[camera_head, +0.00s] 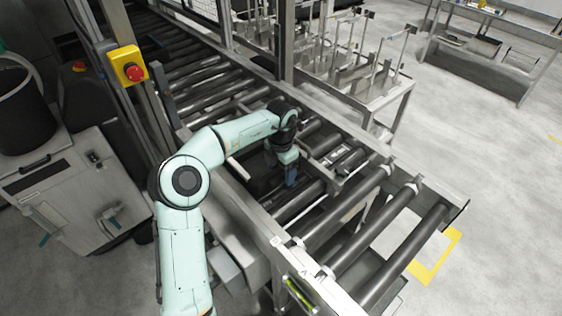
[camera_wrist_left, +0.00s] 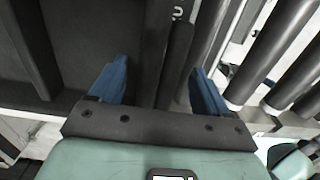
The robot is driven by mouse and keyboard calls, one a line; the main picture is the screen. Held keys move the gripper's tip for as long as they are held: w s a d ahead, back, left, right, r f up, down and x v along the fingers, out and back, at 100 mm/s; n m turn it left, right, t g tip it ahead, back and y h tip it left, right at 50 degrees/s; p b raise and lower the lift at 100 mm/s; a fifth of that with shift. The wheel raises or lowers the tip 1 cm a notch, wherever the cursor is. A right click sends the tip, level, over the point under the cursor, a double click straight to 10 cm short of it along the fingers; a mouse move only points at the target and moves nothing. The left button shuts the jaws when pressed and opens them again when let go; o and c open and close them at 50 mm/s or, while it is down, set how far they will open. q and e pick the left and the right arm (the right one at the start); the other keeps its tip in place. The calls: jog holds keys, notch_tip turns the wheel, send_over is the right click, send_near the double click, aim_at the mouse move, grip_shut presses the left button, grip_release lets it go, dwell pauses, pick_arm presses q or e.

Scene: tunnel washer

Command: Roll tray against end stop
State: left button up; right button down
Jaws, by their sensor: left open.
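My left gripper (camera_head: 291,178) reaches down over the roller conveyor, with its arm coming in across the near rail. In the left wrist view its two blue fingers (camera_wrist_left: 157,76) are apart. A dark tray (camera_head: 258,172) lies on the rollers beside and partly behind the gripper. In the wrist view its dark floor (camera_wrist_left: 88,38) fills the left, and a dark upright edge lies between the fingers; I cannot tell whether they touch it. My right gripper is not visible.
Bare rollers (camera_head: 372,228) run on to the conveyor's open lower-right end. A metal rack cart (camera_head: 365,92) stands behind the far rail. A yellow box with a red emergency button (camera_head: 130,66) is on a post at left. Open floor lies right.

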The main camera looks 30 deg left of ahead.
pick_arm(q)
jog(key=shift+w+f, duration=0.1)
jog(key=shift+f, duration=0.15)
jog(key=c, duration=1.2)
jog(key=o, duration=1.3)
